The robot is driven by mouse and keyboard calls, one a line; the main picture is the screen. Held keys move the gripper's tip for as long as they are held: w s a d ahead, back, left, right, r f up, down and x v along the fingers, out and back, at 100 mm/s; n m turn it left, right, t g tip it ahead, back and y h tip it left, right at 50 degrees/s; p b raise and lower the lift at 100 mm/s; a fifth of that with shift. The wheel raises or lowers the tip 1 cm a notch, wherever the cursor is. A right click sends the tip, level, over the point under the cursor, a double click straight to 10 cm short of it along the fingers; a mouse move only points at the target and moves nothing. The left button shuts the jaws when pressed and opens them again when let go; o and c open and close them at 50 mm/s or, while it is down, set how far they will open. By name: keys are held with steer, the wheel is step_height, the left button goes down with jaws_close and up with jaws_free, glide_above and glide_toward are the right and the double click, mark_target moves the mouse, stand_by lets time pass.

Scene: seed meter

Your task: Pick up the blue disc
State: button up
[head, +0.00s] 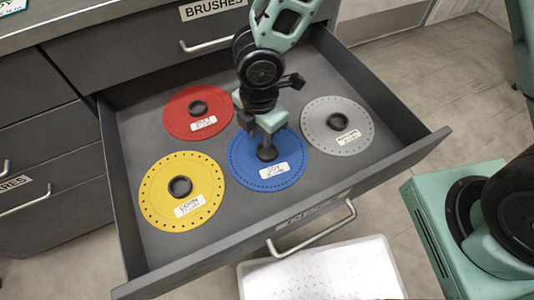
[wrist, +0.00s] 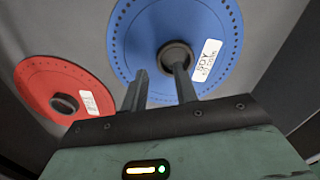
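The blue disc (head: 243,162) lies flat in an open grey drawer (head: 160,252). It has a dark hub (head: 267,154) at its middle and a white label on its near part. My gripper (head: 263,132) points down over this disc, just above the hub. In the wrist view my gripper (wrist: 159,70) has its two fingers apart with nothing between them. The right fingertip overlaps the hub (wrist: 174,56) of the blue disc (wrist: 150,25), while the left fingertip is left of the hub. I cannot tell whether a finger touches the hub.
A red disc (head: 178,119) lies behind left, a yellow disc (head: 158,187) front left and a grey disc (head: 316,117) right, all in the drawer. The drawer walls surround them. A white tray (head: 320,270) is outside the drawer's front.

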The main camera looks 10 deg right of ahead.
step_height(320, 180, down, 3)
steer(key=shift+b, duration=0.35)
jaws_close()
